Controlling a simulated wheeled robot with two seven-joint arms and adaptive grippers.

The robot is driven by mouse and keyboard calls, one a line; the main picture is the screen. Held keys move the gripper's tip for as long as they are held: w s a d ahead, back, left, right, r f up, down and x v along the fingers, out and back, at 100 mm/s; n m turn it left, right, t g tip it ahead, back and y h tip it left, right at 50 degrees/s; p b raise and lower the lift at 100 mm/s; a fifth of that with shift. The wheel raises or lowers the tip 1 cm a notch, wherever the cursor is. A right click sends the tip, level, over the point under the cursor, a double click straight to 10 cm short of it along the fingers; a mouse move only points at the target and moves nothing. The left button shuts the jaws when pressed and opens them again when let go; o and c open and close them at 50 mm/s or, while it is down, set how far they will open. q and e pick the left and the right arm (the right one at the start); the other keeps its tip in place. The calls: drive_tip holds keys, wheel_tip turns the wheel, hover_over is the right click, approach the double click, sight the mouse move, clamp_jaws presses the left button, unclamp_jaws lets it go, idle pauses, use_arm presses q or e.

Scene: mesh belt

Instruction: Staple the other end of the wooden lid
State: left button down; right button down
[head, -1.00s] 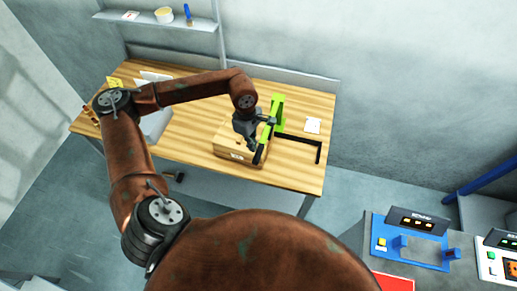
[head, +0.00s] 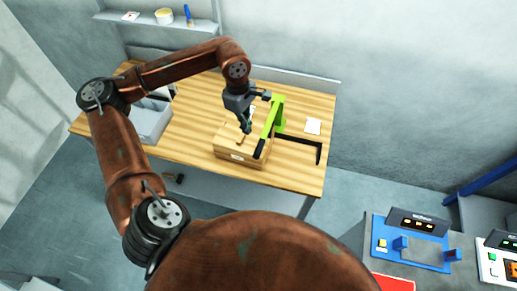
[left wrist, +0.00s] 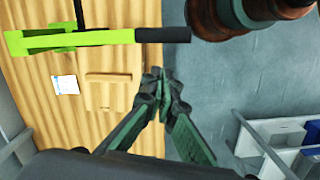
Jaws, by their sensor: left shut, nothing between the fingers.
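The wooden box with its lid (head: 232,143) sits near the front edge of the wooden table, a small label on its front side. In the left wrist view the lid (left wrist: 108,95) shows with a raised wooden bar handle. The lime-green stapler (head: 277,112) stands at the box's right side, its arm with a black grip (head: 260,149) reaching over that end. It also shows in the left wrist view (left wrist: 85,38). My left gripper (head: 246,129) is shut and empty above the lid, left of the stapler arm; its closed fingertips also show in the left wrist view (left wrist: 156,76). My right gripper is out of view.
A grey bin (head: 150,122) stands at the table's left. A wall shelf (head: 150,20) is at the back. A blue-framed machine (head: 418,255) stands at lower right.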

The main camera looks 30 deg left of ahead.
use_arm(q)
wheel_tip(320, 180, up, 2)
drive_tip(key=shift+a, duration=0.15)
idle(0.9)
